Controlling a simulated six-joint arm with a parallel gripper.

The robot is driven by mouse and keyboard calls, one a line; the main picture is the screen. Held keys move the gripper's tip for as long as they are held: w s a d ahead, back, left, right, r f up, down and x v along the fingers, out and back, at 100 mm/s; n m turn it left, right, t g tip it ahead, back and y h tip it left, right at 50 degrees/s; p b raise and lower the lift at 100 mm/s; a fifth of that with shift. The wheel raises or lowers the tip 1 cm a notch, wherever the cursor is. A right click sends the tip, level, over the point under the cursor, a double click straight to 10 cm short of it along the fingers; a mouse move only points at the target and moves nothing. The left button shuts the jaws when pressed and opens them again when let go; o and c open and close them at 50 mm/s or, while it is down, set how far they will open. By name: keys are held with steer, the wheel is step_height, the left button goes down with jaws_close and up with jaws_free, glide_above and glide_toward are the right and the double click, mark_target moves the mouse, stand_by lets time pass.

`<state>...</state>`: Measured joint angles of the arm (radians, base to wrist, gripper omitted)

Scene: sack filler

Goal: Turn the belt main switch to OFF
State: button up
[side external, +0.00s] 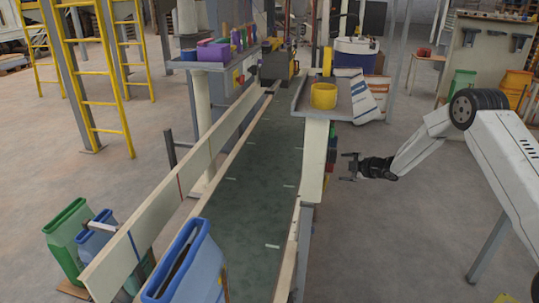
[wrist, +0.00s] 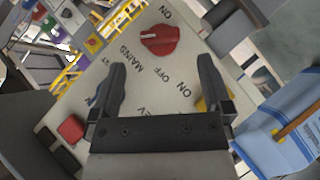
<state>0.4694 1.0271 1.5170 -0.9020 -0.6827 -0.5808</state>
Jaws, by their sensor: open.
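The red rotary switch (wrist: 160,40) sits on a pale control panel (wrist: 140,88) in the wrist view. A white mark shows at its left end. The words ON, OFF and MAINS are printed around it, rotated in the picture. My gripper (wrist: 162,66) is open and empty. Its fingertips are apart, with the red switch beyond them, near the top of the picture. In the side view my gripper (side external: 348,167) is to the right of the belt, with a gap to the belt's side. The panel's face is not clearly visible there.
A blue knob (wrist: 117,98) and a yellow knob (wrist: 201,104) are partly hidden by my fingers. A red button (wrist: 71,128) is at lower left.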

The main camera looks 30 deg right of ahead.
mark_target(333, 166)
steer(key=shift+x, duration=2.95)
steer(key=c, duration=1.2)
